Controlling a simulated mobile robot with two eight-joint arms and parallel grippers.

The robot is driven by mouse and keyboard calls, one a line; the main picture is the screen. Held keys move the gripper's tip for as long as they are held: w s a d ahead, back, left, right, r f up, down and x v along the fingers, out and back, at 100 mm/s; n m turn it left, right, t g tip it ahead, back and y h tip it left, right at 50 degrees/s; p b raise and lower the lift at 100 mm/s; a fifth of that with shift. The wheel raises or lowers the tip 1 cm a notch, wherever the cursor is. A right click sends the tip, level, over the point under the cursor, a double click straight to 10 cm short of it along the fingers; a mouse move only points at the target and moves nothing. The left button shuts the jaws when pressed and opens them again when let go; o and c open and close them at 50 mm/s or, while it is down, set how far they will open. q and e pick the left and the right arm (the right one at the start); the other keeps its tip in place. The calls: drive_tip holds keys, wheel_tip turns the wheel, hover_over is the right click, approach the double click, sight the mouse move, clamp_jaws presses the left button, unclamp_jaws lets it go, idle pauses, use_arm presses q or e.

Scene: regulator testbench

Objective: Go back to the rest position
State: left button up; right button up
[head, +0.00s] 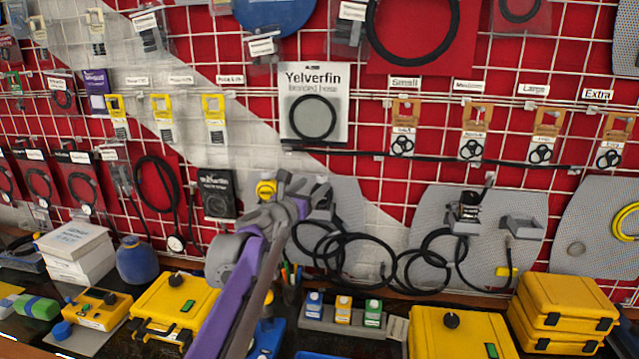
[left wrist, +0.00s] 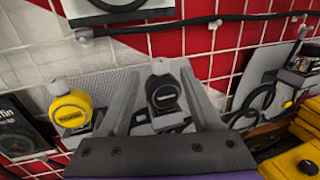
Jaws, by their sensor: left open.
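My left gripper (head: 292,190) is raised in front of the pegboard wall, at the end of my purple and grey arm. In the left wrist view its two grey fingers (left wrist: 158,68) stand apart, with no object held between them. A black round item (left wrist: 163,92) on the wall shows in the gap between the fingers; I cannot tell the exact distance to it. A yellow round item (left wrist: 71,108) hangs to the left of the fingers, and in the head view it (head: 266,189) is partly hidden by the gripper. My right gripper is not in view.
The red and white grid wall carries a Yelverfin hose pack (head: 313,140), black hoses (head: 345,255) and several tagged packs. On the bench below stand yellow cases (head: 460,335), a yellow test box (head: 98,308), white boxes (head: 75,243) and a grey rack (head: 318,317) with small bottles.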

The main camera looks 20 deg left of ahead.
use_arm(q)
drive_tip(key=shift+s, duration=0.7)
drive_tip(key=s+d+f+m+g+h, duration=0.5)
drive_tip(key=s+d+f+m+g, duration=0.2)
drive_tip(key=s+d+f+m, duration=1.4)
drive_tip(key=s+a+f+m+g+y, duration=0.2)
drive_tip(key=s+f+m, duration=0.5)
drive_tip(key=s+a+f+m+g+y, duration=0.2)
drive_tip(key=s+f+m+g, duration=0.1)
drive_tip(key=s+f+m, duration=0.3)
drive_tip(key=shift+s+a+f+m+y, duration=0.3)
drive_tip(key=shift+s+a+f+m, duration=0.1)
drive_tip(key=shift+s+m, duration=0.8)
